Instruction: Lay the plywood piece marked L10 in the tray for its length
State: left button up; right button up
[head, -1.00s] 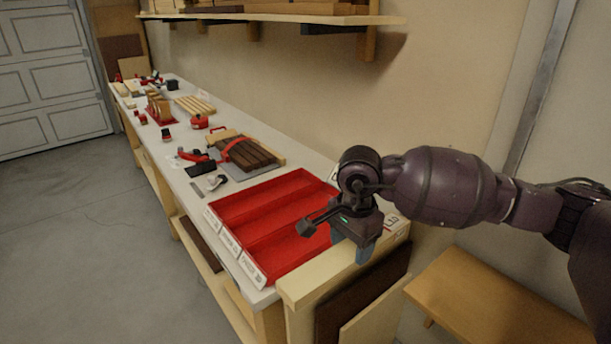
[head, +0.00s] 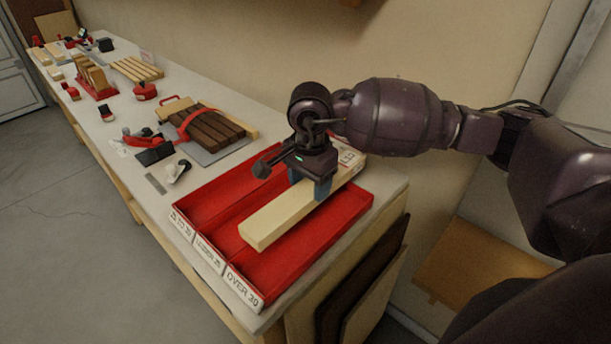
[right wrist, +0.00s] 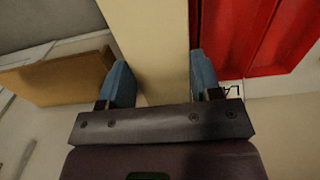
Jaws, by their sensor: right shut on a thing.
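My right gripper (head: 314,188) is shut on a long pale plywood piece (head: 275,219). The piece also shows between the fingers in the right wrist view (right wrist: 150,45). Its far end bears a partly hidden marking that I cannot read fully. The red tray (head: 338,222) has three long compartments with front labels that seem to read "25 to 30", "under 25" and "over 30". In the head view the piece overlaps the middle and "over 30" compartments. It looks held above the tray, which lies to its right in the right wrist view (right wrist: 235,35). My left gripper is not in view.
Left of the tray, a dark slatted board (head: 211,131) with a red strap lies on the bench. A dark block (head: 154,152) and small tools lie nearer.

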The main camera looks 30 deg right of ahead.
jog(key=shift+s+f, duration=0.1)
jog(key=shift+f, duration=0.45)
jog(key=shift+f+b, duration=2.3)
jog(key=shift+f, duration=1.8)
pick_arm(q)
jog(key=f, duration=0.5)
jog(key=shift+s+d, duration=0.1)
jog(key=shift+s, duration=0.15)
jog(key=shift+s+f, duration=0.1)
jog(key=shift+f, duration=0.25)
pick_arm(e)
jog(key=shift+f, duration=0.2)
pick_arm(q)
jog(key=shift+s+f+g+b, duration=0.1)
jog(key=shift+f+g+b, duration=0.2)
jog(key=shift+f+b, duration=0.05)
pick_arm(e)
jog(key=shift+a+f, duration=0.1)
jog(key=shift+f, duration=0.2)
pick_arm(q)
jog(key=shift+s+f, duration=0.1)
pick_arm(e)
jog(key=shift+f, duration=0.1)
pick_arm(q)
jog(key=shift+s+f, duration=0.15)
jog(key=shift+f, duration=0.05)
